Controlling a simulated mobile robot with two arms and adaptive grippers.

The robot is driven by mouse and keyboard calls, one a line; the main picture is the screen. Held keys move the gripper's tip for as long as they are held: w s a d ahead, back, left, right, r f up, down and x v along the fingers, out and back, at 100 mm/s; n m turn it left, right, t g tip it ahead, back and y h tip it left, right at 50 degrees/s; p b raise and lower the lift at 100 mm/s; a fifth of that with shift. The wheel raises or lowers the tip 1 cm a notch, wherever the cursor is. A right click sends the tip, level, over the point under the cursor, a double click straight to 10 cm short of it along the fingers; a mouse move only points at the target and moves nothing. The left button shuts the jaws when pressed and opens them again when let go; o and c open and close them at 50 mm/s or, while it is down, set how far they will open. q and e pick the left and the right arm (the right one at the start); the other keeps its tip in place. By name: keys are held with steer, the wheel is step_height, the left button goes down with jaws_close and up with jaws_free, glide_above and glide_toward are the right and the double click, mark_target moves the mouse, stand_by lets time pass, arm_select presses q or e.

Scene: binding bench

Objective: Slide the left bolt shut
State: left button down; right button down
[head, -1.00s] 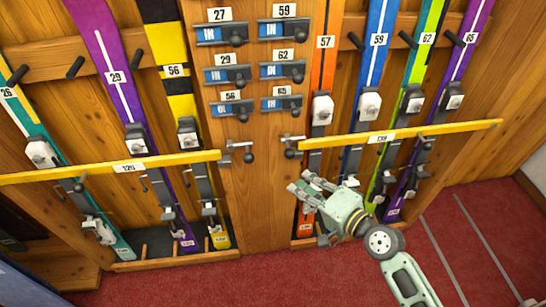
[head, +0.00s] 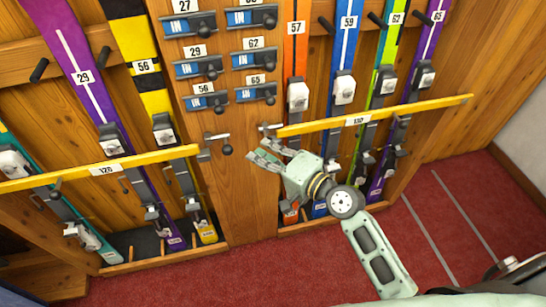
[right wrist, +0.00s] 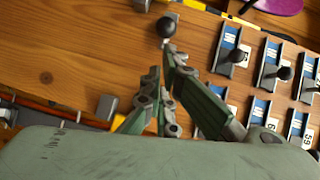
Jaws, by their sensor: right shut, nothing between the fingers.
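The left bolt (head: 216,138) is a grey metal rod with a dark round knob at the right end of the left yellow bar. The rod sticks out to the right of the bar's end over the wooden middle panel. In the right wrist view its knob (right wrist: 166,27) is just beyond my fingertips, with a small gap. My right gripper (head: 257,155) is shut and empty, right of the left bolt and just below the right bolt (head: 268,131). It also shows in the right wrist view (right wrist: 163,62). My left gripper is not in view.
The left yellow bar (head: 75,174) and right yellow bar (head: 400,112) cross racks of numbered skis. Blue "IN" tags (head: 196,67) with dark knobs sit on the panel above. The panel below the bolts (head: 240,200) is bare.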

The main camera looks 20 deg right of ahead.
mark_target(232, 149)
steer(key=x, duration=0.4)
steer(key=shift+w+f, duration=0.1)
steer(key=shift+w, duration=0.05)
steer(key=shift+a, duration=0.15)
steer(key=a+p, duration=0.1)
steer(key=a, duration=0.3)
steer(key=shift+a, duration=0.25)
